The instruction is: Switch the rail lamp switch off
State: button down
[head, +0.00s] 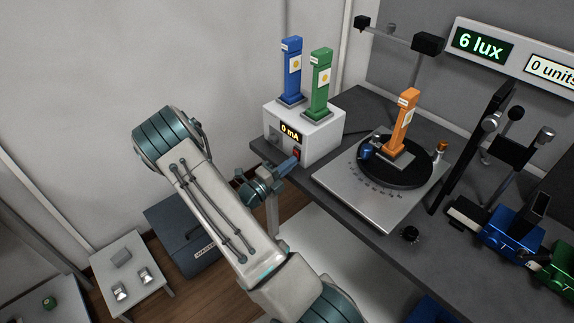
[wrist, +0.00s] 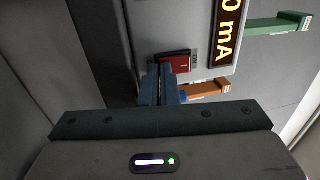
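A white box (head: 320,143) with a "0 mA" display stands at the back left end of the dark bench. A small red rocker switch (head: 297,153) is on its front face, beside the display. In the wrist view the red switch (wrist: 178,64) shows just beyond the fingertips, with a small label next to it that I cannot read surely. My gripper (head: 294,162) is at the box front, close to the switch. Its blue fingers (wrist: 159,82) are together with nothing between them. I cannot tell whether the fingertips touch the switch, and its lower part is partly hidden.
Blue (head: 291,71) and green (head: 320,84) LED sticks stand on the box. An orange stick (head: 402,124) stands on a black turntable (head: 374,171) to the right. A panel (head: 482,46) reads "6 lux" and "0 units". Rail instruments (head: 510,232) sit at the right.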

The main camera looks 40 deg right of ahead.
jog(key=v, duration=1.4)
jog(key=shift+b, duration=0.3)
jog(key=shift+s+f, duration=0.1)
jog(key=s+r+m+g+y+p, duration=0.1)
jog(key=s+r+m+g+y, duration=0.8)
jog(key=m, duration=1.1)
jog(key=s+a+r+m+t+y+p, duration=0.1)
jog(key=s+a+r+m+t+y, duration=0.2)
jog(key=m, duration=0.5)
jog(key=s+a+r+m+t+y, duration=0.4)
jog(key=a+r+m+t+y, duration=0.2)
jog(key=r+m, duration=0.3)
jog(key=shift+s+a+r+y+p, duration=0.25)
jog(key=shift+a+r+y+p, duration=0.15)
jog(key=shift+a+r+y, duration=0.4)
jog(key=shift+d+f, duration=0.15)
